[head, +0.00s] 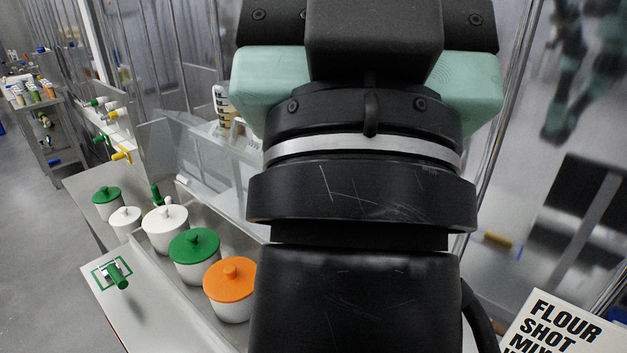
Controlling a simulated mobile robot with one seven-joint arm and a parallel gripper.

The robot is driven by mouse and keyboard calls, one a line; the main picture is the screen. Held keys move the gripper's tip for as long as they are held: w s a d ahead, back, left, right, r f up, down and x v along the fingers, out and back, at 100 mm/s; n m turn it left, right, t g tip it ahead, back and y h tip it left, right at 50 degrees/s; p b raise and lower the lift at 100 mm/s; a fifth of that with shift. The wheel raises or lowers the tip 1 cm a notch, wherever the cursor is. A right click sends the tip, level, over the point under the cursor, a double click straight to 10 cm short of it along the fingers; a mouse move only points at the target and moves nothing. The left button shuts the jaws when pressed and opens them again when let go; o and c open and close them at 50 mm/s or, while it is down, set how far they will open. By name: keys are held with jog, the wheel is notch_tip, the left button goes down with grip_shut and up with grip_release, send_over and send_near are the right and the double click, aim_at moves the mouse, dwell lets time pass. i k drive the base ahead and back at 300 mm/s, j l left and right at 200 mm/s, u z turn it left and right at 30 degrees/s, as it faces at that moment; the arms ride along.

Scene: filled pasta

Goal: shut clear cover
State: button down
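The clear cover (205,158) is a transparent tilted panel at the back of the counter, left of my arm. It stands raised behind a row of lidded pots, and its right part is hidden by my arm. My gripper (372,60) shows from behind as a black body with pale green sides, large at the top centre. Its fingertips are hidden, so I cannot tell whether it is open or touches the cover.
White pots with green (194,243), white (165,217) and orange (231,280) lids stand in the counter. A green-handled lever (117,275) is at the front left. A flour sign (562,325) stands at lower right. Clear partitions rise behind. The floor (40,250) at left is free.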

aim_at(197, 123)
jog(key=i+j+z, duration=0.35)
jog(key=i+j, duration=0.15)
jog(key=j, duration=0.2)
jog(key=i+j+z, duration=0.2)
jog(key=j, duration=0.2)
